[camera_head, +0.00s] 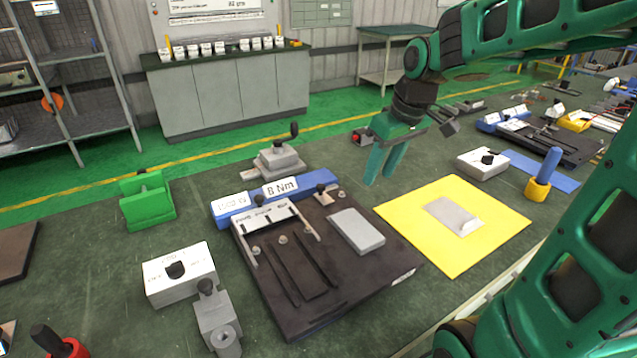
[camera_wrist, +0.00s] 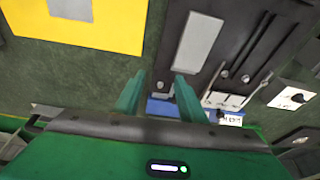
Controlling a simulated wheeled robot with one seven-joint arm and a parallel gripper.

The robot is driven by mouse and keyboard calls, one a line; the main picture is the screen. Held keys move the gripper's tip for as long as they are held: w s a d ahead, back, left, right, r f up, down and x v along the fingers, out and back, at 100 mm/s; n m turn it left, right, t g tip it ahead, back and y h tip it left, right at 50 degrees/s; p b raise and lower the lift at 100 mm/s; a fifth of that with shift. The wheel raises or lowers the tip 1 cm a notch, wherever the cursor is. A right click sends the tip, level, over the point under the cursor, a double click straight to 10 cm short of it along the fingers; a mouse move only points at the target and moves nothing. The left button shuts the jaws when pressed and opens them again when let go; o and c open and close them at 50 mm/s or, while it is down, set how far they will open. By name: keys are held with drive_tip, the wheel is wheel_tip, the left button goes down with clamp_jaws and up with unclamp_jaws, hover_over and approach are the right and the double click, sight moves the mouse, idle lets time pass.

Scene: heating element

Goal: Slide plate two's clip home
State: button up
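A dark base plate (camera_head: 345,300) lies on the green bench in the middle, with slots and a pale grey block (camera_head: 357,231) on it. A white bar with a black knob (camera_head: 265,216) crosses its back left. A small metal clip with a dark knob (camera_head: 325,195) is at its back edge. A second dark plate (camera_head: 560,150) lies at the far right. I cannot tell which is plate two. My gripper (camera_head: 382,163) is open and empty, above the bench behind the near plate. In the wrist view its fingers (camera_wrist: 158,92) are apart, beside the grey block (camera_wrist: 198,42).
A yellow mat (camera_head: 480,245) with a grey piece (camera_head: 453,214) lies right of the near plate. A blue label block (camera_head: 270,192), a green holder (camera_head: 147,198), a white box (camera_head: 180,275) and a metal vise (camera_head: 278,159) stand around it. Bare bench shows at left.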

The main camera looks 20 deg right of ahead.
sight(321, 186)
drive_tip(key=w+a+r+n+y, duration=0.1)
drive_tip(key=w+a+n, duration=0.3)
drive_tip(key=w+a, duration=0.35)
drive_tip(key=shift+t, duration=0.4)
drive_tip(key=x, duration=1)
drive_tip(key=shift+w+f, duration=0.2)
drive_tip(key=shift+w, duration=0.15)
clamp_jaws()
